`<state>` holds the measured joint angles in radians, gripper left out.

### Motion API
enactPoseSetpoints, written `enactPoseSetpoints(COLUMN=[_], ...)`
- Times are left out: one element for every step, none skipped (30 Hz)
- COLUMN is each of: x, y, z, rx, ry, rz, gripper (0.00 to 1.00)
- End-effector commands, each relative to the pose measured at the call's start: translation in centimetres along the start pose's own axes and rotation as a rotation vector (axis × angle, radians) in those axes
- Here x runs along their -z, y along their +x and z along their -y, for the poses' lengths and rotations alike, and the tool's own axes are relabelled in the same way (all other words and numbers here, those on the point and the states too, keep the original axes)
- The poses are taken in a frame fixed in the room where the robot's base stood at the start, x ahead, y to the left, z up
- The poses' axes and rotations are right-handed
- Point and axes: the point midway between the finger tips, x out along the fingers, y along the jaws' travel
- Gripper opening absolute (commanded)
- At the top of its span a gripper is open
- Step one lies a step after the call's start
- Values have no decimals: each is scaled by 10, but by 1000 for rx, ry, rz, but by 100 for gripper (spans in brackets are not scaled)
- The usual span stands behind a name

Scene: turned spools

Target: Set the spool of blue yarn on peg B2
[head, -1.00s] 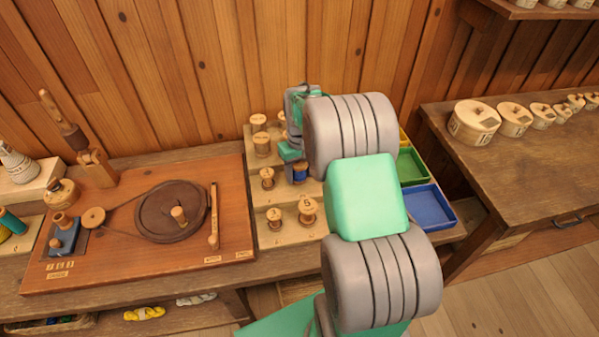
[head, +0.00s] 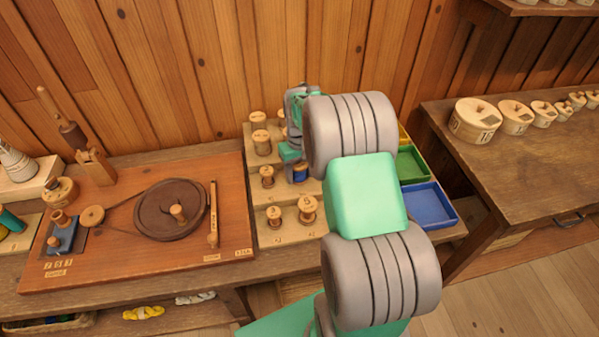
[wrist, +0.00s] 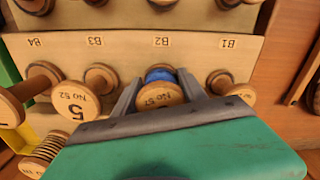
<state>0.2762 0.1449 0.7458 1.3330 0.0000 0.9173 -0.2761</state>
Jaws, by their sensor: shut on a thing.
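The spool of blue yarn (wrist: 160,75) is between the two grey fingers of my gripper (wrist: 159,82) in the wrist view. Its pale wooden top, marked "No 57", faces the camera, with a strip of blue yarn showing beyond it. The spool lines up with the label B2 (wrist: 162,41) on the rack's middle step. In the head view the blue spool (head: 300,173) shows beside the spool at B1 (head: 267,177), partly covered by my gripper and arm. Peg B2 itself is hidden, and I cannot tell whether the spool's base touches the step.
In the wrist view a wooden spool (wrist: 230,88) stands close on the B1 side, and another (wrist: 100,80) by B3. A tall spool marked 5 (wrist: 75,100) is near the gripper's left side. Front-row spools (head: 307,209) and a blue tray (head: 428,205) flank my arm.

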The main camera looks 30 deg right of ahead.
Motion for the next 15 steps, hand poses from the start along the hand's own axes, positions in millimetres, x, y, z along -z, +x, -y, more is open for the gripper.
enactPoseSetpoints(x=[0,0,0,0,0,0,0,0,0,0,0,0,0,0,0], y=[0,0,0,0,0,0,0,0,0,0,0,-2,-3,-5,-9], z=[0,0,0,0,0,0,0,0,0,0,0,0,0,0,0], rx=[0,0,0,0,0,0,0,0,0,0,0,0,0,0,0], ry=[0,0,0,0,0,0,0,0,0,0,0,0,0,0,0], rz=[0,0,0,0,0,0,0,0,0,0,0,0,0,0,-1], gripper=[51,54,57,59,59,59,59,59,59,59,59,59,59,59,59])
